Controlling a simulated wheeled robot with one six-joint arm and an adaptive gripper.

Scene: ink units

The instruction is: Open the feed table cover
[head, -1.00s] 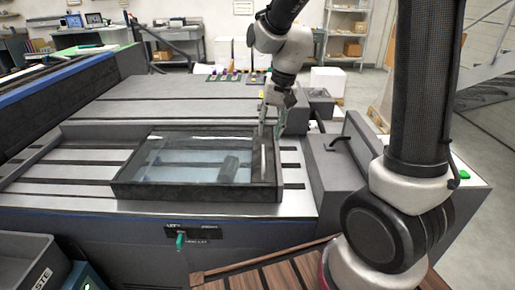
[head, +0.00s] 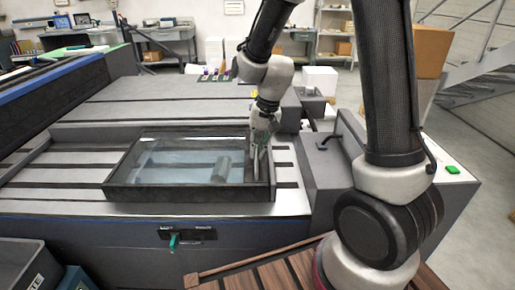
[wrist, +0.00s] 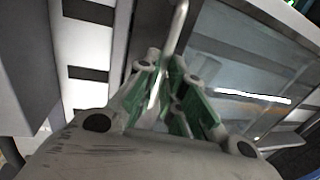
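The feed table cover (head: 128,191) is a dark frame with a clear pane, lying flat on the grey feed table (head: 78,170). Its pane also shows in the wrist view (wrist: 235,65). A pale metal handle bar (wrist: 180,22) runs along the cover's right side. My gripper (head: 257,160) points down at that right side. In the wrist view its green-padded fingers (wrist: 165,78) stand close together on both sides of the bar and look shut on it. The exact contact at the fingertips is partly hidden.
A grey housing (head: 325,170) with a black handle and a green button (head: 452,170) stands right of the cover. A green-handled lever (head: 173,241) is on the front panel. Dark bins (head: 25,262) are at lower left, and wooden slats (head: 265,268) in front.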

